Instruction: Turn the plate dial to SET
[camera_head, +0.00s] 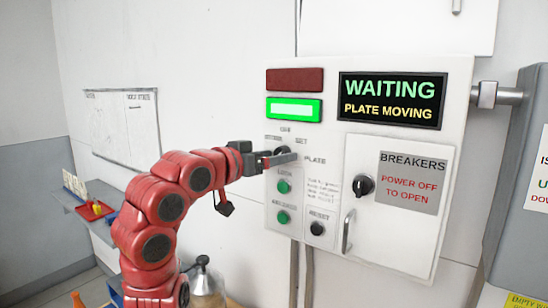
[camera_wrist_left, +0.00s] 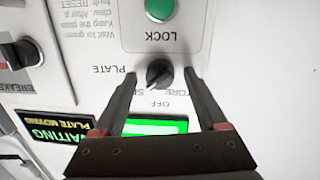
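The plate dial (camera_wrist_left: 158,73) is a small black knob on the white control panel, with STORE, OFF and SET printed around it. In the wrist view it sits between the two fingers of my left gripper (camera_wrist_left: 161,74), which are apart, one on each side. Contact with the knob does not show. A finger covers part of the SET label, and I cannot tell surely which label the pointer faces. In the head view my left gripper (camera_head: 284,158) is at the panel and partly hides the dial. My right gripper is not in view.
The display (camera_head: 392,101) reads WAITING, PLATE MOVING. The green lamp (camera_head: 294,110) is lit; the red one (camera_head: 295,80) is dark. Below the dial are green buttons (camera_head: 283,187) and a black RESET button (camera_head: 317,229). A breaker knob (camera_head: 363,185) and door handle (camera_head: 347,232) are to the right.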

